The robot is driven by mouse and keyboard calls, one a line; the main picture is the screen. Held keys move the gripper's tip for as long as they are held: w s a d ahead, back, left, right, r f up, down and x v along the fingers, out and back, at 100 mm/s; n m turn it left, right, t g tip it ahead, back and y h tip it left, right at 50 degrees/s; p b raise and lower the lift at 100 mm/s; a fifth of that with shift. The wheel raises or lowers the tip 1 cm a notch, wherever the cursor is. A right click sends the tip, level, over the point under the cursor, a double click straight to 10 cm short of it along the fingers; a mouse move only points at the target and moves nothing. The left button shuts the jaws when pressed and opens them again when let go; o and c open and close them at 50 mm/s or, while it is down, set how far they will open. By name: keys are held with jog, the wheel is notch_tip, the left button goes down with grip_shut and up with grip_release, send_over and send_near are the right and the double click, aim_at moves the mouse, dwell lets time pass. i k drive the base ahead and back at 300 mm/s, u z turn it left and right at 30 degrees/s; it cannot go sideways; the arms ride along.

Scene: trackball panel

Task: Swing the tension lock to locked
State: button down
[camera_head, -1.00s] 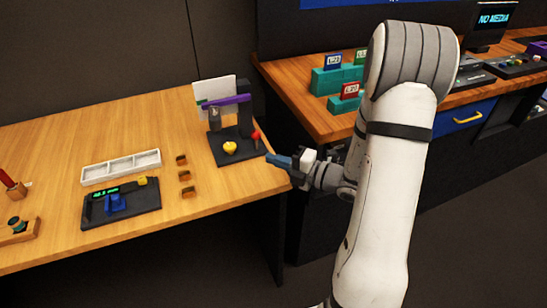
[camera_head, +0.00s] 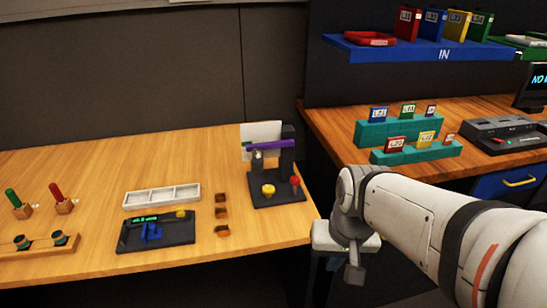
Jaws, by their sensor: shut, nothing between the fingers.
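A dark device (camera_head: 277,200) stands near the right end of the wooden table. It has an upright post (camera_head: 288,148), a purple bar (camera_head: 271,146) across the top, a yellow knob (camera_head: 268,190) and a red-tipped lever (camera_head: 294,181). I cannot tell which part is the tension lock, nor whether it is locked. The end of my arm shows right of the device and nearer the camera, beyond the table edge and apart from the device.
Small brown blocks (camera_head: 221,212), a white compartment tray (camera_head: 161,197) and a dark panel with a green display (camera_head: 155,231) lie left of the device. A second bench with teal card holders (camera_head: 400,130) stands behind my arm. Bare tabletop (camera_head: 90,165) lies at the back left.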

aim_at(295, 179)
jog(key=k, duration=1.35)
jog(key=u, duration=0.25)
jog(key=i, duration=0.35)
jog(key=u, duration=0.65)
jog(key=i, duration=1.15)
jog(key=z, duration=0.15)
